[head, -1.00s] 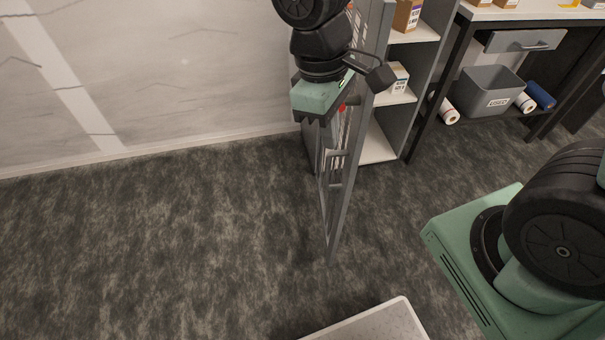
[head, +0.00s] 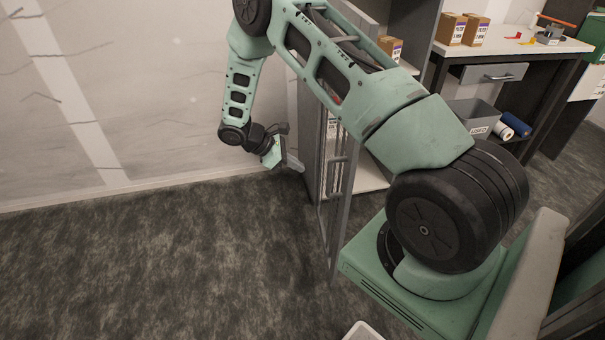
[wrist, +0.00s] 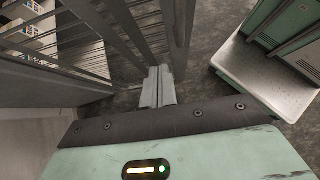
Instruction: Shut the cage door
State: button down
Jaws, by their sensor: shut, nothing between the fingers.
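The cage door (head: 341,215) is a grey metal frame with bars. In the head view it stands open, seen nearly edge-on and jutting towards me; my arm hides its upper part. In the wrist view its barred frame (wrist: 180,38) fills the upper left and middle. My gripper (head: 299,166) is low, just left of the door in the head view, with its fingers together and empty. In the wrist view the shut fingers (wrist: 158,86) point at the door's frame, close to it; I cannot tell whether they touch.
Behind the door are shelves with boxes (head: 390,47). To the right stands a bench (head: 510,50) with boxes on top and a grey bin (head: 473,117) below. A pale wall (head: 150,90) closes the back left. The dark floor (head: 150,260) at left is clear.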

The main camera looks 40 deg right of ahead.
aim_at(340, 183)
jog(key=x, duration=0.3)
jog(key=r+p+x, duration=0.1)
jog(key=x, duration=0.3)
jog(key=s+d+x, duration=0.1)
jog(key=x, duration=0.3)
jog(key=shift+r+p, duration=0.25)
jog(key=shift+p, duration=0.05)
jog(key=shift+s+d+f, duration=0.1)
jog(key=shift+s+d, duration=0.2)
jog(key=shift+d, duration=0.15)
